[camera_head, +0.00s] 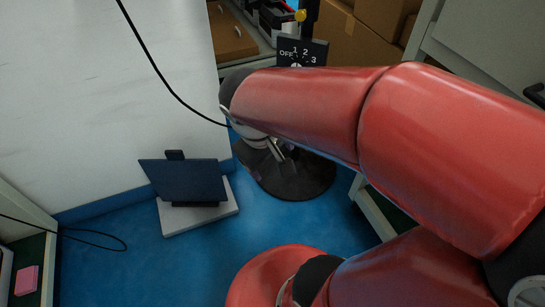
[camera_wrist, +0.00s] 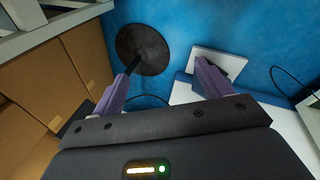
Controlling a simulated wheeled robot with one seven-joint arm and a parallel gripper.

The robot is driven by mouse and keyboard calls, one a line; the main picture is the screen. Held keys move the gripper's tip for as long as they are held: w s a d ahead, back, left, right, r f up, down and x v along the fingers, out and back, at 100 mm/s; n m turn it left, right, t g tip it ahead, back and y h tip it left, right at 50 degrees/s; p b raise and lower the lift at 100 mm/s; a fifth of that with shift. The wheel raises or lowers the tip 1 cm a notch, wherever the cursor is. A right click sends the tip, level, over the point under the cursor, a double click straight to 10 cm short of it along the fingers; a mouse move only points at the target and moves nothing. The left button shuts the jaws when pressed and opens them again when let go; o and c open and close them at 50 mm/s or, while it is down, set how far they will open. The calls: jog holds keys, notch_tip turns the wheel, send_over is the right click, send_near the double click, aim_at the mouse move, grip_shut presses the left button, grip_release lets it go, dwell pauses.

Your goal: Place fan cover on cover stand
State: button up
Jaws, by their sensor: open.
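A dark rectangular panel (camera_head: 185,180) stands tilted on a low white base (camera_head: 208,217) on the blue floor, left of my gripper. This looks like the cover stand; the white base also shows in the wrist view (camera_wrist: 222,58). I cannot identify a separate fan cover in either view. My gripper (camera_head: 283,153) is low, in front of a black round base (camera_head: 290,186) with a dark pole. In the wrist view my gripper (camera_wrist: 162,69) has its two purple fingers wide apart, with nothing held between them. My arm hides part of the pole.
A control box (camera_head: 302,50) marked OFF 1 2 3 is on the pole. Cardboard boxes (camera_head: 355,38) stand behind it. A white wall panel (camera_head: 105,90) with a hanging black cable is at left. A pink block (camera_head: 27,280) is at lower left. Blue floor is clear in front.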

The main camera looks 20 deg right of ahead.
jog(key=s+a+r+m+t+y, duration=0.2)
jog(key=s+r+m+t, duration=0.1)
jog(key=s+r, duration=0.1)
jog(key=shift+s+r+m+t+y, duration=0.3)
jog(key=shift+s+r+t+y, duration=0.1)
jog(key=shift+r, duration=0.35)
